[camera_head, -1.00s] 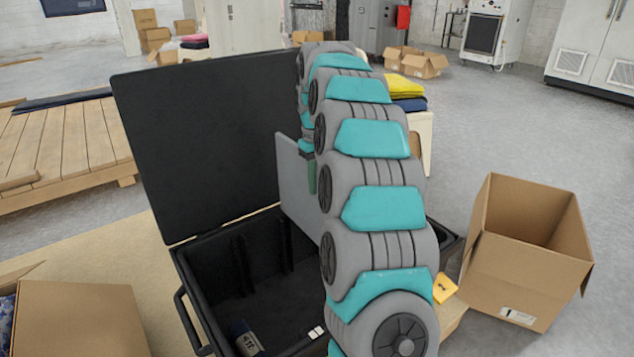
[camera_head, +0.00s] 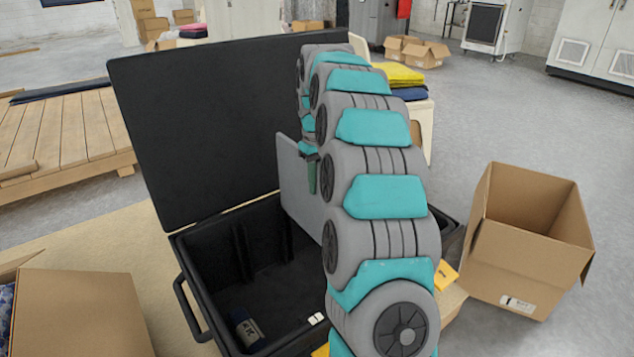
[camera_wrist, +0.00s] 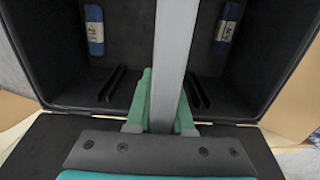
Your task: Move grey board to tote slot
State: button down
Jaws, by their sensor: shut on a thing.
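The grey board (camera_head: 299,187) stands upright at the black tote (camera_head: 205,263), partly hidden behind my arm in the head view. In the wrist view the board (camera_wrist: 174,55) is seen edge-on, running up the middle above the tote. My gripper (camera_wrist: 163,105) is shut on the board, with a green finger on each side. Dark slot ribs (camera_wrist: 120,84) show on the tote wall to the left of the board, and more ribs (camera_wrist: 198,92) to its right. I cannot tell whether the board's lower edge touches the tote.
The tote's open lid (camera_head: 215,130) stands up at the back. Blue rolls (camera_wrist: 95,30) lie inside the tote. Open cardboard boxes stand at right (camera_head: 525,240) and lower left (camera_head: 85,312). A wooden pallet (camera_head: 65,145) lies at left.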

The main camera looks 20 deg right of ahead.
jog(key=shift+f+b, duration=0.4)
jog(key=shift+f, duration=1.1)
notch_tip(320, 180, down, 22)
jog(key=b, duration=0.5)
jog(key=shift+r, duration=0.15)
dwell(2.8)
jog(key=c, duration=0.7)
grip_release()
